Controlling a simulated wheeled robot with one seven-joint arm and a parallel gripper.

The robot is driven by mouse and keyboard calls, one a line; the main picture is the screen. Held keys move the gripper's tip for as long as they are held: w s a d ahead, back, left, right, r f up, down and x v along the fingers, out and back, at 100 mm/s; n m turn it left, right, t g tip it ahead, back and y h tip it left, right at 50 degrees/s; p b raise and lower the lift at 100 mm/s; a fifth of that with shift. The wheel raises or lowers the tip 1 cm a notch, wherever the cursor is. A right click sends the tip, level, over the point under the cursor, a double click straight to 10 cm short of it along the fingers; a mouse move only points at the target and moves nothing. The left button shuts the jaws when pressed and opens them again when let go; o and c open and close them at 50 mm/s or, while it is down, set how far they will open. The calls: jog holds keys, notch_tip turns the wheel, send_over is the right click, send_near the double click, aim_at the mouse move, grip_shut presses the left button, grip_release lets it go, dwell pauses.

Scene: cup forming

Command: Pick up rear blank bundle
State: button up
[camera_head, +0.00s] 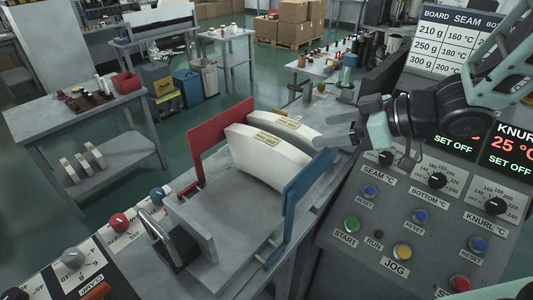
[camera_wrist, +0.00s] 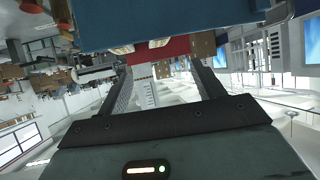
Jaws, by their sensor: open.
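Two curved white blank bundles with tan labels stand upright side by side in a grey feed tray (camera_head: 225,205), between a red plate (camera_head: 218,145) and a blue plate (camera_head: 305,195). The rear bundle (camera_head: 272,117) is partly hidden behind the front bundle (camera_head: 262,165). My gripper (camera_head: 325,130) is open and empty, just right of the rear bundle, near the top of the blue plate. In the wrist view my two fingers (camera_wrist: 160,75) are spread wide with nothing between them. The blue plate (camera_wrist: 170,22) fills the top of that view, with the red plate (camera_wrist: 170,50) beyond.
The control panel (camera_head: 400,220) with knobs and buttons lies right of the tray, under my arm. A side table (camera_head: 80,120) with a lower shelf of white bundles is at left.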

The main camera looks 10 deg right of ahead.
jog(key=shift+w+a+f+p, duration=0.15)
jog(key=shift+w+a+p, duration=0.15)
jog(key=shift+a+p, duration=0.4)
jog(key=p, duration=0.1)
send_near(269, 139)
jog(key=x, duration=0.3)
jog(key=shift+s+f, duration=0.1)
jog(key=shift+f, duration=0.1)
jog(key=p+x, duration=0.2)
jog(key=x, duration=0.2)
jog(key=shift+a+r, duration=0.1)
jog(key=shift+a, duration=0.05)
jog(key=shift+w+a+f, duration=0.35)
jog(key=shift+r, duration=0.1)
grip_shut()
